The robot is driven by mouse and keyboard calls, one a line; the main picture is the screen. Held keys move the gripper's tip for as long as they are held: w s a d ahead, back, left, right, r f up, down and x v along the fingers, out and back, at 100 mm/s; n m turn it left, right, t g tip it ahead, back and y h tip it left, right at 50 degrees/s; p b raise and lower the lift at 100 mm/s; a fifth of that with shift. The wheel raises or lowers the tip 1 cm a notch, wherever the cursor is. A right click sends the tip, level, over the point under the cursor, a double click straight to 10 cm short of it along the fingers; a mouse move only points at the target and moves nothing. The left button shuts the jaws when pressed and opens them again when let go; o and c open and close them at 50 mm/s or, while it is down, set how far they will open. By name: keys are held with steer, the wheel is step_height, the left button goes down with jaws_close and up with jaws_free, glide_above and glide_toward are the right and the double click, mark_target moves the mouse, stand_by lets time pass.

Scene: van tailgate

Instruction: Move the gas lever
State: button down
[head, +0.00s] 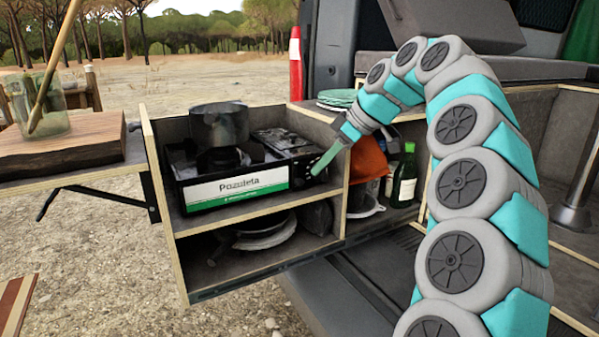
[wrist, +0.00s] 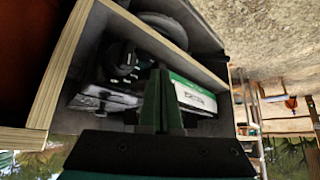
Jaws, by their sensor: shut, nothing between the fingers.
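The camping stove (head: 236,188) sits on the upper shelf of the pull-out wooden unit, with a white and green "Pozuleta" label on its front. It also shows in the wrist view (wrist: 193,96), tilted and partly behind my fingers. A dark pot (head: 219,124) stands on its burner. A dark control panel (head: 304,168) is at the stove's front right; the gas lever itself is too small and hidden to make out. My gripper (head: 316,173) is shut and empty, its green fingertips just in front of this panel. Its fingers show in the wrist view (wrist: 160,85); I cannot tell whether they touch the stove.
A wooden divider (head: 347,190) stands just right of my gripper. Beyond it are an orange item (head: 368,158) and a green bottle (head: 404,177). Plates (head: 262,232) lie on the lower shelf. A side table (head: 60,156) with a glass jar (head: 40,108) is at left.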

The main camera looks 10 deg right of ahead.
steer(key=v, duration=0.7)
steer(key=shift+r+p, duration=0.15)
steer(key=shift+p, duration=0.3)
steer(key=shift+s+d+r, duration=0.1)
steer(key=shift+d+r, duration=0.05)
steer(key=shift+d, duration=0.05)
stand_by(0.5)
stand_by(0.3)
steer(key=s+a+f+m+g+h, duration=0.1)
steer(key=s+a+f+m+g, duration=0.15)
steer(key=s+a+f, duration=0.4)
steer(key=s+a+f+m+g+h, duration=0.1)
steer(key=s+a+f+m, duration=0.25)
steer(key=s+f, duration=0.5)
steer(key=s+d+f+m+g+h, duration=0.1)
steer(key=s+f+m+h, duration=0.1)
steer(key=s+f, duration=0.5)
steer(key=s+d+f+m+g+h, duration=0.1)
steer(key=s+f, duration=0.7)
steer(key=s, duration=0.9)
steer(key=shift+d+f+m+h, duration=0.25)
steer(key=shift+d+m+h, duration=0.3)
steer(key=shift+m, duration=0.55)
